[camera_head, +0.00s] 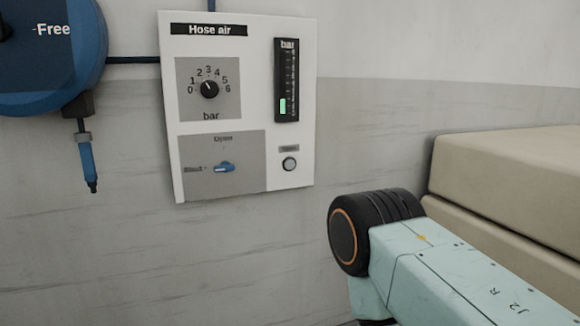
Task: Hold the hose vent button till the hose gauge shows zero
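A white panel headed "Hose air" (240,150) hangs on the wall. At its upper right is a black vertical gauge (287,80) marked "bar". A short green bar fills only its lower part, above the bottom end. Below the gauge is a round grey button (289,164) in a dark ring. The small label (289,149) above it is too blurred to read. Nothing touches the button. My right arm's link, marked "J2 R", comes in from the lower right, below the panel. Neither gripper shows.
A dial (209,89) numbered 0 to 6 points up and slightly left. A blue lever (224,167) lies about level beside blurred labels. A blue hose reel (45,55) marked "Free" with a hanging blue nozzle (87,163) is at left. Beige blocks (510,165) stand at right.

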